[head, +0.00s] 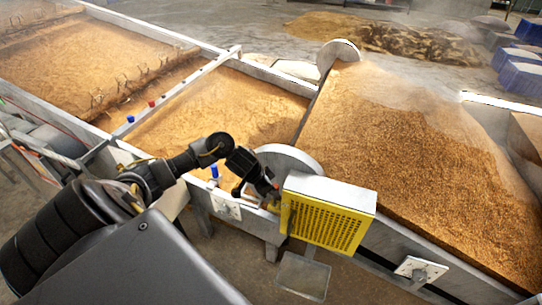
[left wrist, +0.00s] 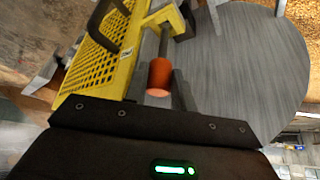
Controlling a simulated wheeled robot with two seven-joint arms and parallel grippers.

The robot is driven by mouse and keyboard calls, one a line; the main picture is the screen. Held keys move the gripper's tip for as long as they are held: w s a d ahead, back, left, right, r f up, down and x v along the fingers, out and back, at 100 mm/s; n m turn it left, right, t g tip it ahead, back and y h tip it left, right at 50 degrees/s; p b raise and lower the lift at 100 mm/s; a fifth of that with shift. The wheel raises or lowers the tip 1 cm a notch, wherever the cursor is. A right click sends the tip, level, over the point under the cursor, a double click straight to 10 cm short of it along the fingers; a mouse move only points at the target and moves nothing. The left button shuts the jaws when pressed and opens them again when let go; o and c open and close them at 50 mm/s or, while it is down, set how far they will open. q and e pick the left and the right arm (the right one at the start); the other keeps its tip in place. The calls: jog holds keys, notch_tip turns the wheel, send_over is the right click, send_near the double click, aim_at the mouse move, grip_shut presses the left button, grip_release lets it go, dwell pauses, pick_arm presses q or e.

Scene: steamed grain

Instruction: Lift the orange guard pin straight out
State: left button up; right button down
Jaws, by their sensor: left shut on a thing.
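The orange guard pin (left wrist: 159,77) shows in the left wrist view as a short orange cylinder just beyond the edge of my gripper body, between the yellow guard and a grey disc. My left gripper (head: 269,191) is shut on the pin, at the left end of the yellow perforated guard (head: 326,224) in the head view. The fingertips are hard to make out, and I cannot tell how far the pin sits in its hole. The guard also shows in the left wrist view (left wrist: 98,72), with a dark handle on it. My right gripper is not in view.
A round grey disc (head: 287,158) stands close behind my gripper; it fills much of the left wrist view (left wrist: 240,70). Long grain-filled troughs (head: 410,140) lie behind and to the right. A metal plate (head: 303,277) is below the guard. Blue stacks (head: 518,68) stand far right.

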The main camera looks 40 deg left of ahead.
pick_arm(q)
notch_tip(320, 180, up, 11)
jog(key=p, duration=0.1)
jog(key=shift+r, duration=0.15)
dwell(0.4)
